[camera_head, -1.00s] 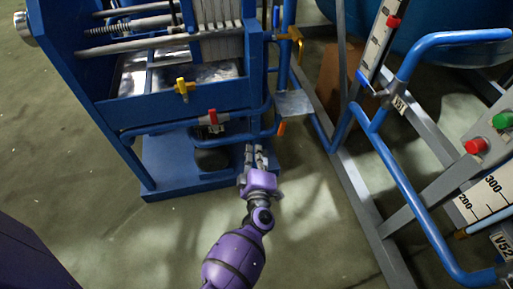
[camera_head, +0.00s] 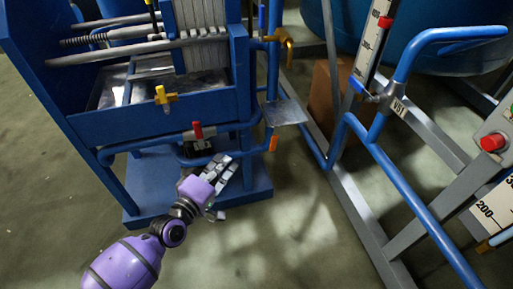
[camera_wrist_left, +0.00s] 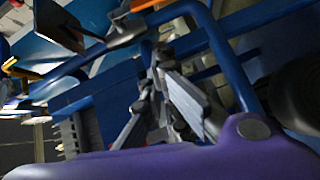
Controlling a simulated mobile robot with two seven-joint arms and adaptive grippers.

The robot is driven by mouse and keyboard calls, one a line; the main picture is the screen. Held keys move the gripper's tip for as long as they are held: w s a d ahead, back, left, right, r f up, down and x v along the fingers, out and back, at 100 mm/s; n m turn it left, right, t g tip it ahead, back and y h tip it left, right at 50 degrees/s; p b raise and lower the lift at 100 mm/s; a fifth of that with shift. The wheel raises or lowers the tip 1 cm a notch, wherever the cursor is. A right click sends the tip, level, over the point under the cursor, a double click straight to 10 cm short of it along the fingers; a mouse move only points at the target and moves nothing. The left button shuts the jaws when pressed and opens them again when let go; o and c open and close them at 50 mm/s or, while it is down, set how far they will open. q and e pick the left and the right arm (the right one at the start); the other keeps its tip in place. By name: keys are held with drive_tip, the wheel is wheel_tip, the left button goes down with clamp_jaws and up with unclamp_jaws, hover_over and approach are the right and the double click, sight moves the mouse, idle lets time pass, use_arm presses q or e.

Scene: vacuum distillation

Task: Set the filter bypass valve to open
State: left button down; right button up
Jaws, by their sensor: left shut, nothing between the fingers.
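My left gripper (camera_head: 226,164) is shut and empty, low in front of the blue filter frame (camera_head: 150,122). Several valve handles show on the frame, and I cannot tell which is the filter bypass valve. A red handle (camera_head: 197,130) stands upright on the lower blue pipe, just above and left of my fingertips. An orange handle (camera_head: 273,143) hangs at the right end of the pipework, right of my fingertips and apart from them. A yellow handle (camera_head: 165,96) is on the front above. In the left wrist view my fingers (camera_wrist_left: 155,62) point toward the blue pipework. My right gripper is not in view.
A small metal plate (camera_head: 284,112) juts out right of the frame. A yellow-orange valve (camera_head: 287,42) is above it. A blue pipe (camera_head: 407,190) and grey rails (camera_head: 352,205) stand at the right. The floor between (camera_head: 300,235) is clear.

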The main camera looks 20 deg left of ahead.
sight(275, 138)
use_arm(q)
drive_tip(key=w+d+b, duration=0.1)
drive_tip(key=w+d, duration=0.2)
drive_tip(key=w, duration=0.3)
drive_tip(key=w+d+f+n+b, duration=0.1)
drive_tip(key=w+d+b, duration=0.1)
drive_tip(key=w, duration=0.3)
drive_tip(key=shift+w+d+f+g, duration=0.3)
drive_tip(key=shift+w+d, duration=0.1)
drive_tip(key=shift+d, duration=0.05)
drive_tip(key=shift+w+d+f, duration=0.25)
drive_tip(key=shift+w+d, duration=0.15)
drive_tip(key=shift+d, duration=0.15)
